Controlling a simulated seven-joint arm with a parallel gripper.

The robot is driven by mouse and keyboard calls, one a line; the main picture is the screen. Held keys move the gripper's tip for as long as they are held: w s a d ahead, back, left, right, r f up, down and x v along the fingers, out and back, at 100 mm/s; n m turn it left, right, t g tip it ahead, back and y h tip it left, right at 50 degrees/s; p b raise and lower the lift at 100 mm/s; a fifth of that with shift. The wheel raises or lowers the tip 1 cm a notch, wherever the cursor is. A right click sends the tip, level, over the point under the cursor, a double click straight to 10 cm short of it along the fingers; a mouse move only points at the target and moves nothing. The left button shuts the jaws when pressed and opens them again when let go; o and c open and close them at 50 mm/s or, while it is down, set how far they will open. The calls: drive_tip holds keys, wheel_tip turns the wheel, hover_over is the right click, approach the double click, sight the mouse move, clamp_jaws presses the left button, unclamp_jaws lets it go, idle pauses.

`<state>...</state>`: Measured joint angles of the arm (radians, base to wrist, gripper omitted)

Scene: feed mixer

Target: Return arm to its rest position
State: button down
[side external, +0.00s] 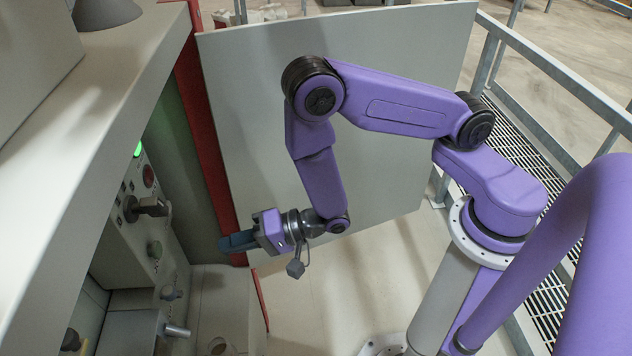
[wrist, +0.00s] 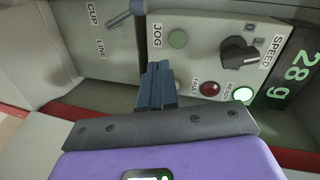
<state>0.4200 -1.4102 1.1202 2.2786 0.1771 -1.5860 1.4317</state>
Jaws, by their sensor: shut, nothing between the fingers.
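My gripper (side external: 232,242) is at the end of my purple arm, in front of the control panel in the side external view. Its blue-grey fingers point left toward the panel and are closed together with nothing between them. In the wrist view the shut fingers (wrist: 158,82) lie in front of the panel, below the JOG label. The fingers appear apart from the panel, though the exact gap cannot be told. My arm is bent at the elbow, with its forearm hanging down toward the panel.
A grey open door (side external: 390,60) stands behind my arm. Railings (side external: 560,65) are at right.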

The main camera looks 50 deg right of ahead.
drive_tip(key=s+d+r+n+g+h, duration=0.5)
drive_tip(key=s+r+n+g, duration=0.25)
drive_tip(key=s+n, duration=0.25)
drive_tip(key=s+d+r+n+g+h, duration=0.1)
drive_tip(key=s+d+r+n+h, duration=0.1)
drive_tip(key=s+d+r+n, duration=0.1)
drive_tip(key=s+d+r+n+g+h, duration=0.1)
drive_tip(key=s+d+r+n, duration=0.1)
drive_tip(key=s+d, duration=0.3)
drive_tip(key=s+d+r+n+g+h, duration=0.1)
drive_tip(key=s+d+r+n+h, duration=0.1)
drive_tip(key=d, duration=0.7)
drive_tip(key=shift+s+d+r+n+h, duration=0.3)
drive_tip(key=shift+s+r+n, duration=0.6)
drive_tip(key=shift+n, duration=0.2)
